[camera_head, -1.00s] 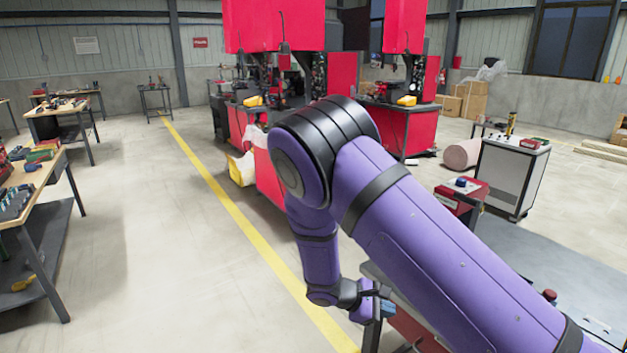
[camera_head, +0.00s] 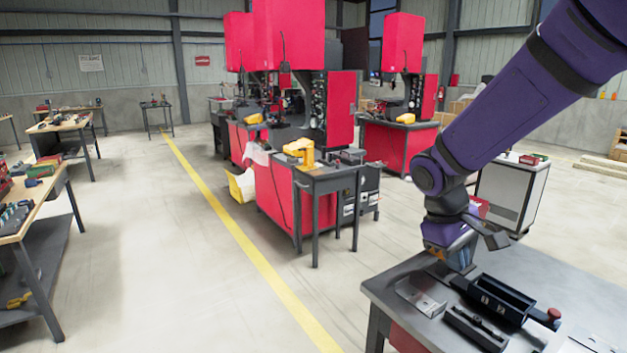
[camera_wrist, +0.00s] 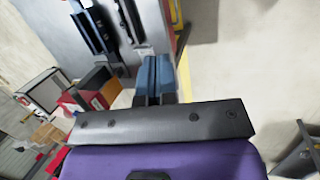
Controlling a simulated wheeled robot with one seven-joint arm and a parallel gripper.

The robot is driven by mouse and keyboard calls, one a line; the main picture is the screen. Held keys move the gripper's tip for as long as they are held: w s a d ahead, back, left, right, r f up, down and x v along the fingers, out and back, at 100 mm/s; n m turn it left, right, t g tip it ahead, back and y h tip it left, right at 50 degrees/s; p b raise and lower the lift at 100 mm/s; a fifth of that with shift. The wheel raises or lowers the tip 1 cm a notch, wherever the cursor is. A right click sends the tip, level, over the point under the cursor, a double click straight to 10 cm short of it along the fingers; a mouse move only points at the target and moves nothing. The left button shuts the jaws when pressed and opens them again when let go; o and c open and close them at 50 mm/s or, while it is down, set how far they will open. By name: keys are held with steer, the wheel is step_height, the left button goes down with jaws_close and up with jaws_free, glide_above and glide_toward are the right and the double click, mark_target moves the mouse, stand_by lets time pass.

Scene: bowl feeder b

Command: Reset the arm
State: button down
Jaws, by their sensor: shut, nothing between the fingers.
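My gripper (camera_head: 452,262) hangs from my purple arm at the right of the head view, above the back left part of a grey metal bench (camera_head: 390,283). In the wrist view my gripper's blue fingers (camera_wrist: 155,72) lie side by side with nothing between them. My gripper is shut and empty. My forearm comes down from the top right corner of the head view.
On the bench are a black tray (camera_head: 497,297), a metal plate (camera_head: 420,298) and a red button (camera_head: 554,313). Red machines (camera_head: 275,200) stand behind it. A grey-white cabinet (camera_head: 507,190) is behind my arm. The floor left of the bench is clear.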

steer(key=s+d+r+m+t+y, duration=0.2)
steer(key=s+r, duration=0.4)
steer(key=s, duration=0.3)
steer(key=s+d+r+m+t+y, duration=0.1)
steer(key=s+d+r+m+t, duration=0.1)
steer(key=s+r, duration=0.5)
steer(key=s+m+t, duration=0.1)
steer(key=s+t, duration=0.1)
steer(key=shift+s+d+r+m+y, duration=0.2)
steer(key=shift+s+r+m+y, duration=0.1)
steer(key=shift+s+y, duration=0.1)
